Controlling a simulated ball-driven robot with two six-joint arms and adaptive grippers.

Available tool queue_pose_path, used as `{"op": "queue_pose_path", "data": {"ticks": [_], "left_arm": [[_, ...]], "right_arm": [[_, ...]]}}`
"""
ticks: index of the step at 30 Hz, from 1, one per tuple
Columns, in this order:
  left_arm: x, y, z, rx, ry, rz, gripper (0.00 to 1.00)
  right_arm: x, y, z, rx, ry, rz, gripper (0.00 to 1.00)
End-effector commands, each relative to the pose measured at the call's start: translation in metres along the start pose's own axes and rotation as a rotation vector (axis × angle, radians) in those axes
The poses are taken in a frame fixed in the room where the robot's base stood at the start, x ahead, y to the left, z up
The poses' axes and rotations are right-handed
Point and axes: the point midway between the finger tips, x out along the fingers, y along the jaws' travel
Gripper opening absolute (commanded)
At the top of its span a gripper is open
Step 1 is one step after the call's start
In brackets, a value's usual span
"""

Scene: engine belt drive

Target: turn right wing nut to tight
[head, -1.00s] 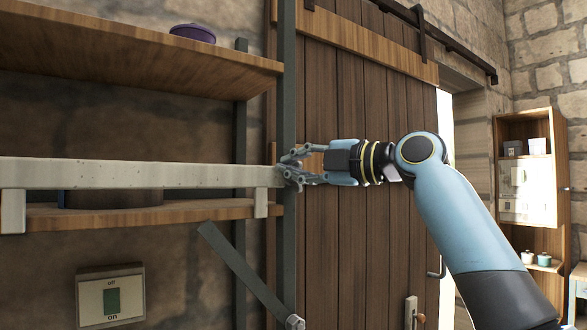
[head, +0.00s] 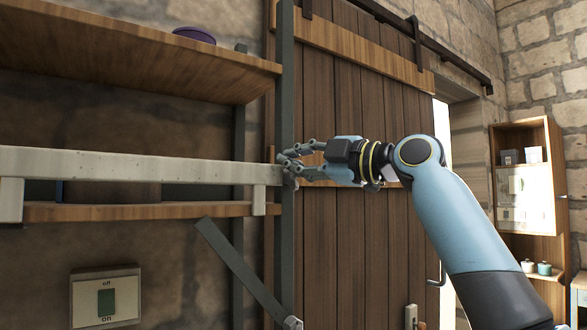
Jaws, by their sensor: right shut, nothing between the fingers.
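A long pale grey bar (head: 130,167) runs across in front of the shelves to the upright grey post (head: 286,90). At its right end is a small grey piece (head: 290,183), mostly hidden by my fingers; I cannot tell whether it is the right wing nut. My right gripper (head: 287,163) comes in from the right, shut and empty, with its fingertips at the bar's right end in front of the post. I cannot tell whether they touch it. My left gripper is not in view.
A wooden shelf (head: 150,55) is above the bar and a lower shelf (head: 150,211) just below it. A slanted grey brace (head: 240,265) meets the post lower down. A switch plate (head: 105,298) is on the wall. A plank door (head: 350,240) stands behind my arm.

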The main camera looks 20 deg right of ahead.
Motion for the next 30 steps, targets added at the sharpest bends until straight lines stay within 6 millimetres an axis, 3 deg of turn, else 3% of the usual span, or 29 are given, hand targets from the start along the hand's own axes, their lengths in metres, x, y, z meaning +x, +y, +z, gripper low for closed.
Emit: {"op": "queue_pose_path", "data": {"ticks": [3, 15, 30], "left_arm": [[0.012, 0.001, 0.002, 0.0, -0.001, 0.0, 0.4], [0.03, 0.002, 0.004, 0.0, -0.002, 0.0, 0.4], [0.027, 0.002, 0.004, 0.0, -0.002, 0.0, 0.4]], "right_arm": [[-0.001, -0.001, 0.003, 0.085, -0.001, 0.03, 0.0], [-0.003, 0.006, 0.011, 0.383, -0.001, 0.134, 0.0], [-0.007, 0.012, 0.022, 0.768, -0.001, 0.268, 0.0]]}}
